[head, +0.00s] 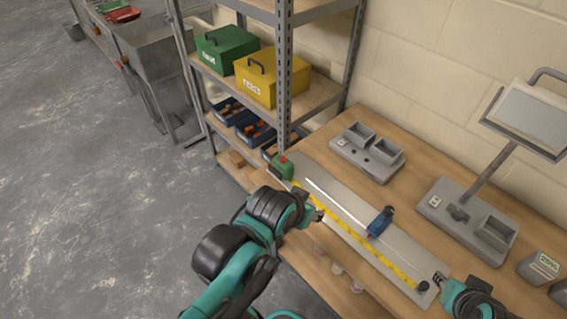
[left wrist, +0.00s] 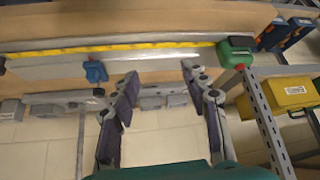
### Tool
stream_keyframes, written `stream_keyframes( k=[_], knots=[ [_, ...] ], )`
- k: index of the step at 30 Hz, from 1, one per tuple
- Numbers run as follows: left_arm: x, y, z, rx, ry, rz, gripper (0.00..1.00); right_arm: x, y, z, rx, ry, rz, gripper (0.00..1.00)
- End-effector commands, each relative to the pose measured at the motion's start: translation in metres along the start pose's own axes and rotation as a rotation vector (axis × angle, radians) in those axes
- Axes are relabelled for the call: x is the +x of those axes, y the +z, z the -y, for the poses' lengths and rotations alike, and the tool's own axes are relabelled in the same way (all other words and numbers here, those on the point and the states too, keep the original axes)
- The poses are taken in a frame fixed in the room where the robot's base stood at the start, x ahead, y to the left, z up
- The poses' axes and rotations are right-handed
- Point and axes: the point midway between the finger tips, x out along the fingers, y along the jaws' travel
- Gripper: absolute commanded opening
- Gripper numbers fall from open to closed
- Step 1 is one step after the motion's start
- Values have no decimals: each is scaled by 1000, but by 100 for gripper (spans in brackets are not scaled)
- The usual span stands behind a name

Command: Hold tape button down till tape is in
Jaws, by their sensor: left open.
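The green tape measure (head: 283,168) with a red button (head: 283,158) sits at the far left end of a grey board (head: 325,187). Its yellow tape (head: 375,252) is pulled out along the board towards a dark round piece (head: 423,287) near the right end. The case (left wrist: 237,50), red button (left wrist: 240,67) and tape (left wrist: 110,48) also show in the left wrist view. My left gripper (left wrist: 160,76) is open and empty, apart from the case; in the head view (head: 318,210) it is beside the tape. My right gripper (head: 438,279) is by the tape's far end; its grip is unclear.
A blue-handled tool (head: 380,222) lies on the board beside the tape. Grey trays (head: 367,150) and a stand with a panel (head: 530,118) are behind it on the bench. A metal shelf post (head: 284,75) rises close to the tape case.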

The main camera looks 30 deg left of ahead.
Motion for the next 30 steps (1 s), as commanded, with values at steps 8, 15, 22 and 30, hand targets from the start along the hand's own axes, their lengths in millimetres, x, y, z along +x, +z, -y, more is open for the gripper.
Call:
stream_keyframes(
  k=[8, 15, 22, 30],
  knots=[
    [0, 0, 0, 0, 0, 0, 46, 0, 0, 0, 0, 0, 0, 29],
    [0, 0, 0, 0, 0, 0, 30, 0, 0, 0, 0, 0, 0, 29],
    [0, 0, 0, 0, 0, 0, 0, 0, 0, 0, 0, 0, 0, 29],
    [0, 0, 0, 0, 0, 0, 0, 0, 0, 0, 0, 0, 0, 29]
  ],
)
